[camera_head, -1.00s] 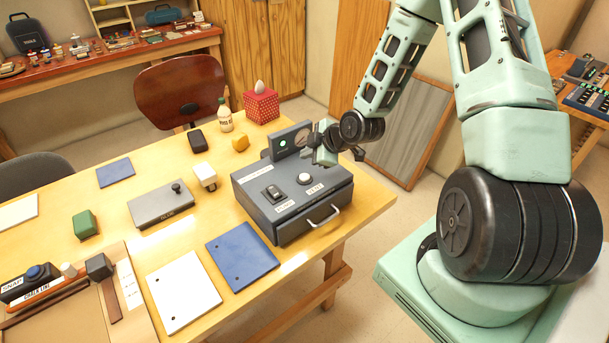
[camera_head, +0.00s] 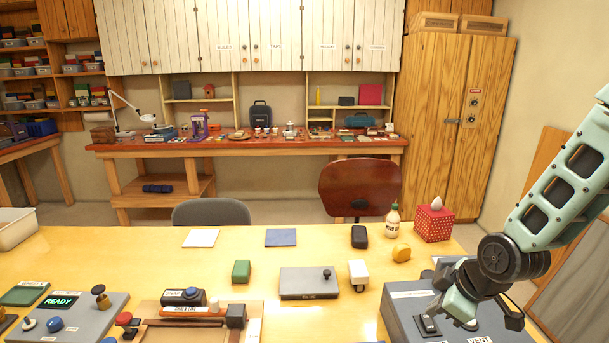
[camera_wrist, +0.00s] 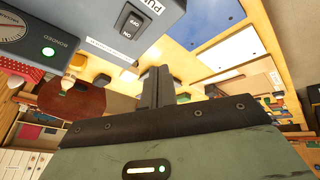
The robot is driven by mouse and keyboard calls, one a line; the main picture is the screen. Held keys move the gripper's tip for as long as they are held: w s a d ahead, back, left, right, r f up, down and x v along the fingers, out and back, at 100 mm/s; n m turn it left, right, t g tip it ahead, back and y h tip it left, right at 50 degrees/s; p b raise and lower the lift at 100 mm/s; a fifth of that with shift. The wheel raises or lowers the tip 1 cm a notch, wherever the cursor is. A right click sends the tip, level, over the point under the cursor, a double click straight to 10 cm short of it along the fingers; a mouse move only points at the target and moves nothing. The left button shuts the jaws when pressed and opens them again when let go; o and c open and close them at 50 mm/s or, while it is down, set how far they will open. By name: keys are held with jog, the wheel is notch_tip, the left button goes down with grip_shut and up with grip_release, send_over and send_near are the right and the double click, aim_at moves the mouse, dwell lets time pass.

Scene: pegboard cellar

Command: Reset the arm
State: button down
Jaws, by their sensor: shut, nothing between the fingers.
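My gripper (camera_head: 460,300) hangs over the dark grey box (camera_head: 408,296) at the right end of the yellow table. In the wrist view its two dark fingers (camera_wrist: 156,88) are together, with nothing seen between them. The wrist view also shows the box (camera_wrist: 95,22) close by, with an on/off switch (camera_wrist: 130,20) and a green light (camera_wrist: 48,51) marked BONDED. In the head view my gripper covers part of the box top, and its fingertips are hard to make out. I cannot tell whether it touches the box.
A brown chair (camera_head: 360,184) stands behind the table.

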jog(key=s+a+r+m+g+b, duration=0.1)
jog(key=s+a, duration=0.3)
jog(key=s, duration=0.4)
jog(key=s+a+r+m+g+h+b, duration=0.1)
jog(key=s+a, duration=0.3)
jog(key=s, duration=0.4)
jog(key=s+a+r+m+g+h+b, duration=0.1)
jog(key=s+a+r+g+b, duration=0.1)
jog(key=s, duration=0.6)
jog(key=a+r+b, duration=0.1)
jog(key=a, duration=0.1)
jog(key=shift+s+a+r+g, duration=0.15)
jog(key=shift+s+a+g, duration=0.05)
jog(key=shift+a+g, duration=0.2)
